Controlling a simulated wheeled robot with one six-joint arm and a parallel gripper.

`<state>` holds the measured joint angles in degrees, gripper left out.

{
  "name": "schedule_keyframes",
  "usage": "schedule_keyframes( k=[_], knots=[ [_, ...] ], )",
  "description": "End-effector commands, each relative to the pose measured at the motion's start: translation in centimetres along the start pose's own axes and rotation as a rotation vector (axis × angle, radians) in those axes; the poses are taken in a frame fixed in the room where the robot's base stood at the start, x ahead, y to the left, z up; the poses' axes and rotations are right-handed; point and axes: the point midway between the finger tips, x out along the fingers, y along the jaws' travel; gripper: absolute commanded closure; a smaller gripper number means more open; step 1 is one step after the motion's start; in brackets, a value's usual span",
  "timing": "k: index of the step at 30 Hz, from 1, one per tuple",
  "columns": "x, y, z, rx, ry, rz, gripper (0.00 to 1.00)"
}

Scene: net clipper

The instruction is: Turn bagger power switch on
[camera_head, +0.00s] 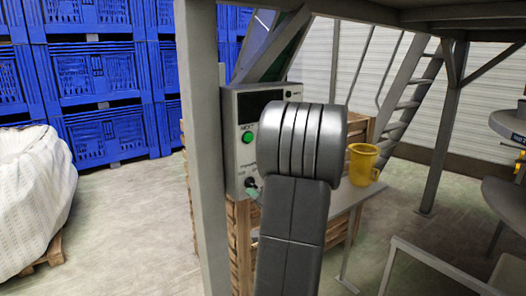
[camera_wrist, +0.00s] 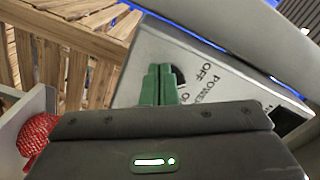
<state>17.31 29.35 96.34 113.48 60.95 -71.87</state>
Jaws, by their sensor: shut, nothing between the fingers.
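The bagger control box (camera_head: 241,160) is a light grey panel with a dark display and a green button (camera_head: 247,137), left of my arm in the head view. In the wrist view, its face (camera_wrist: 225,75) is tilted and carries the words OFF, POWER and a partly covered ON. The black power switch (camera_wrist: 179,75) shows beside the fingertips, partly hidden by them; its setting cannot be told. My gripper (camera_wrist: 158,72) has green fingers close together, empty, with tips right at the switch. Whether they touch it is unclear. My arm hides most of the gripper in the head view.
A grey post (camera_head: 204,150) stands just left of the box. A yellow jug (camera_head: 362,164) stands on a table to the right. Wooden crates (camera_wrist: 70,55) lie beside the box, and red netting (camera_wrist: 38,135) is at the lower left. Open floor lies at left.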

Motion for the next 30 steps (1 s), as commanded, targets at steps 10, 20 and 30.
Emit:
schedule_keyframes(
  k=[10, 20, 30],
  knots=[
    [0.01, -0.12, 0.13, -0.001, 0.001, -0.002, 1.0],
    [0.0, -0.28, 0.18, -0.001, 0.0, -0.001, 1.0],
    [0.0, -0.5, 0.23, 0.0, 0.0, -0.001, 1.0]
  ],
)
